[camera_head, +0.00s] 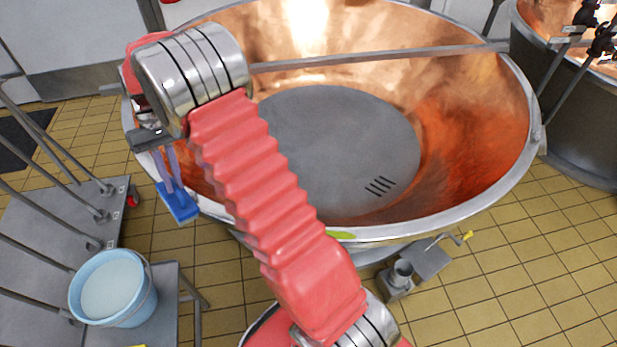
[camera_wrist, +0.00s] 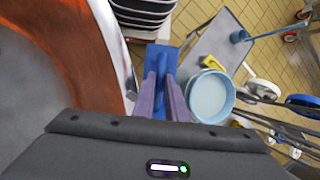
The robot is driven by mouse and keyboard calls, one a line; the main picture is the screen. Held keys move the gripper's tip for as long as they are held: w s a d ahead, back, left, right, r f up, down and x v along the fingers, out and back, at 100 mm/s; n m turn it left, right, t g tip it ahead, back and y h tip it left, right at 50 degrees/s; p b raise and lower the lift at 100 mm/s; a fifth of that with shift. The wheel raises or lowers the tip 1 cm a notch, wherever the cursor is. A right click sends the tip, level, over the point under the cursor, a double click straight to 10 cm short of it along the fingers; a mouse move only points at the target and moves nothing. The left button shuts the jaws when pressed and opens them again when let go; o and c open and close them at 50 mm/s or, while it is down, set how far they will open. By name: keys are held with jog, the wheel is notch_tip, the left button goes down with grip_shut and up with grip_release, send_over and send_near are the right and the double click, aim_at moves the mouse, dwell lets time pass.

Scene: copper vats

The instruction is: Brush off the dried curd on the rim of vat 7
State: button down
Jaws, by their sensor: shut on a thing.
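A large copper vat (camera_head: 470,130) with a steel rim fills the middle of the head view; no number is readable on it. Its rim (camera_wrist: 112,45) runs along the left of the wrist view. My gripper (camera_head: 174,178) is at the vat's left side, just outside the rim. Its purple fingers (camera_wrist: 163,88) are shut on a blue brush (camera_head: 179,204), whose blue block also shows in the wrist view (camera_wrist: 158,55). A yellow-green patch (camera_head: 341,235) is on the front rim, partly beside my arm; I cannot tell whether it is curd. My arm hides part of the left rim.
A light-blue bucket (camera_head: 112,288) of whitish liquid stands on a grey platform at the lower left, with railings beside it. A steel bar (camera_head: 380,55) spans the vat. A second vat (camera_head: 580,120) stands at the right. The tiled floor in front is partly clear.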

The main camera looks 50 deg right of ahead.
jog(key=shift+d, duration=0.15)
jog(key=shift+s+d+r, duration=0.1)
jog(key=shift+d+r, duration=0.05)
jog(key=shift+d, duration=0.15)
jog(key=s+d+r+m+t+y, duration=0.1)
jog(key=s+d+r+m, duration=0.2)
jog(key=s+d+m, duration=0.3)
jog(key=s+d+r+m+t+y, duration=0.1)
jog(key=s+d+r+m, duration=0.2)
jog(key=s+d, duration=0.45)
jog(key=s+d+m+t, duration=0.1)
jog(key=s+d+m, duration=0.1)
jog(key=s+m, duration=0.3)
jog(key=s+d+r+m+t, duration=0.1)
jog(key=s+m, duration=0.4)
jog(key=s, duration=0.5)
jog(key=shift+s+d+m+t, duration=0.4)
jog(key=shift+d+t, duration=0.4)
jog(key=shift+d, duration=0.45)
jog(key=shift+f, duration=0.15)
jog(key=shift+f, duration=2.35)
